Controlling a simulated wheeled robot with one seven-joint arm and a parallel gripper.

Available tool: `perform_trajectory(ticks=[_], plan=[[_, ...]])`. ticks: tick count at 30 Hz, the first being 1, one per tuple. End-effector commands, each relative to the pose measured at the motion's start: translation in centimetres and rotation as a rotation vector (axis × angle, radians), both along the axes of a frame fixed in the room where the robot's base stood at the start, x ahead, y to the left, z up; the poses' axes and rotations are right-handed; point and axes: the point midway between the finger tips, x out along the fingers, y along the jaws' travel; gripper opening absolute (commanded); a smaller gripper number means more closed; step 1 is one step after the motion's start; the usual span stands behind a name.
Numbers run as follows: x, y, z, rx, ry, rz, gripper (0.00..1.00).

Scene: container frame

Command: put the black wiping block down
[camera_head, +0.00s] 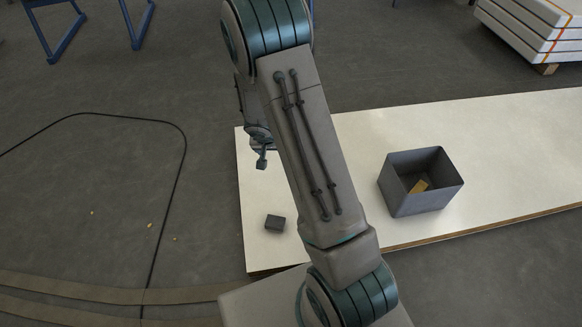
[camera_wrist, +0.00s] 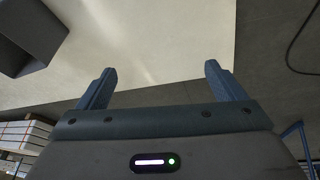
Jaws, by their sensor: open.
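The black wiping block (camera_head: 275,223) lies on the left end of the pale table (camera_head: 500,130), near its left edge, in the head view. Nothing holds it. My gripper (camera_head: 262,160) is above the table, farther back than the block and apart from it. In the head view my arm partly hides the gripper. In the wrist view my gripper (camera_wrist: 160,85) shows two blue fingers spread apart with nothing between them. The block does not show in the wrist view.
A grey open bin (camera_head: 400,200) with a yellowish piece (camera_head: 419,187) inside stands on the table right of my arm; it also shows in the wrist view (camera_wrist: 30,38). White stacked boards (camera_head: 535,30) lie at the back right. A black cable (camera_head: 180,170) runs over the floor.

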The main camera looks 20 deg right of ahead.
Motion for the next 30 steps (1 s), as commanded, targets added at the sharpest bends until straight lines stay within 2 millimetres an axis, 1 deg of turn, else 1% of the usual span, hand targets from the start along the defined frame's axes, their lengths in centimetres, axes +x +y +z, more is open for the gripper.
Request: perform_trajectory(ticks=[1, 3, 6, 8, 12, 17, 21, 27, 30], plan=[[-0.4, -0.2, 2.0, -0.015, -0.007, 0.005, 0.90], [-1.3, -0.6, 4.4, -0.038, 0.001, 0.014, 0.90], [-2.9, -1.0, 7.4, -0.059, 0.019, 0.030, 0.90], [-4.0, -1.1, 9.1, -0.067, 0.034, 0.042, 0.90], [-7.0, -1.2, 12.6, -0.069, 0.078, 0.077, 0.90], [-10.8, -0.9, 15.8, -0.040, 0.134, 0.136, 0.90], [-14.4, 0.0, 18.1, 0.005, 0.178, 0.207, 0.90], [-19.5, 2.1, 20.6, 0.089, 0.223, 0.339, 0.90], [-21.4, 3.1, 21.4, 0.127, 0.234, 0.399, 0.90]])
